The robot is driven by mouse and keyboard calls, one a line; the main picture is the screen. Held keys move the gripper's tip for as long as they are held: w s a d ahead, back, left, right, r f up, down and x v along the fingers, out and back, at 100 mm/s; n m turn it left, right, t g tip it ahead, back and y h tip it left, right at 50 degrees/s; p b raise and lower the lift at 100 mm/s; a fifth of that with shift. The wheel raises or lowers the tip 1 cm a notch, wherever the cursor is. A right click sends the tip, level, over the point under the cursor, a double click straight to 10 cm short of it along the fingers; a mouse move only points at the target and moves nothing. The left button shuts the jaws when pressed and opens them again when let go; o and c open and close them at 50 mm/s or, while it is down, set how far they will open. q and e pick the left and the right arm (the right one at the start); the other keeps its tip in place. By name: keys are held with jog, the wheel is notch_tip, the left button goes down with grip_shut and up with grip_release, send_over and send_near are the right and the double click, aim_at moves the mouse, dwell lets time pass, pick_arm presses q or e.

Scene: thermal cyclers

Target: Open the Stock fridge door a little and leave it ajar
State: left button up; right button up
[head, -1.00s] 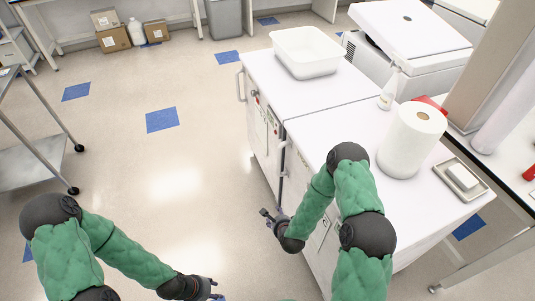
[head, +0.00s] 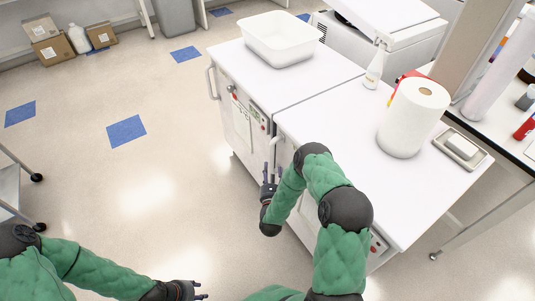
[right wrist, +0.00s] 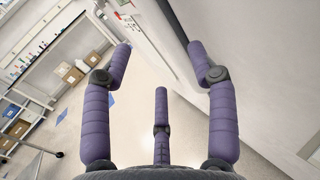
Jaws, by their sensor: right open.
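Two white undercounter fridges stand side by side, and both doors look shut. The far fridge (head: 240,123) has a pale handle (head: 211,82) at its left edge and a control panel. The near fridge (head: 304,207) has a handle (head: 274,152) at its far edge and is partly hidden by my right arm. I cannot read which is the Stock fridge. My right gripper (head: 270,172) is open and empty, just in front of the near handle. In the right wrist view its spread fingers (right wrist: 160,68) face the fridge fronts. My left gripper (head: 203,291) is low over the floor, apart from the fridges.
On the tops stand a white tub (head: 281,57), a spray bottle (head: 375,68), a paper roll (head: 412,118) and a small dish (head: 461,147). A cart (head: 10,190) is at the left. The floor (head: 150,200) before the fridges is clear.

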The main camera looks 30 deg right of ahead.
pick_arm(q)
notch_tip(320, 180, down, 3)
jog(key=b, duration=0.2)
jog(key=shift+b, duration=0.35)
pick_arm(e)
jog(key=x, duration=0.9)
jog(key=shift+w+d, duration=0.15)
jog(key=shift+w, duration=0.15)
jog(key=shift+f, duration=0.1)
